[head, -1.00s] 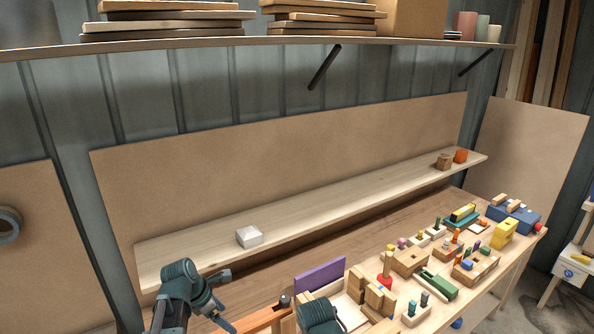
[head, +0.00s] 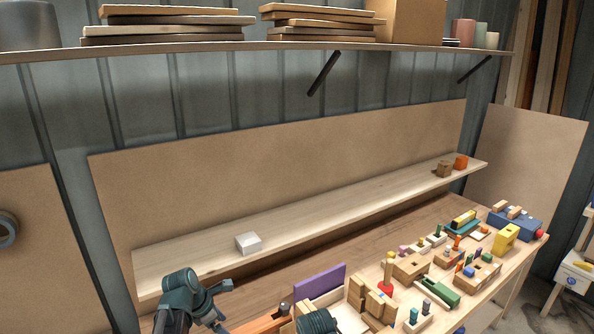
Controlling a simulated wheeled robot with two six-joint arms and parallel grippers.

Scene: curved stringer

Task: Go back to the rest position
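My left arm (head: 183,290) rises from the bottom edge of the head view at the left, dark teal, in front of the long wooden shelf board. Two short prongs stick out to its right, but whether they are open fingers I cannot tell. Of my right arm only a rounded ridged teal part (head: 318,323) shows at the bottom edge, in front of the toy-covered table. My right gripper is out of view. Neither arm is seen holding anything.
A white block (head: 248,243) sits on the long wooden board (head: 330,212); a brown block (head: 444,169) and an orange one (head: 461,162) stand at its far right. Several wooden toys, a purple panel (head: 320,281) and a red-based peg (head: 386,283) crowd the table. An upper shelf (head: 290,44) holds stacked boards.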

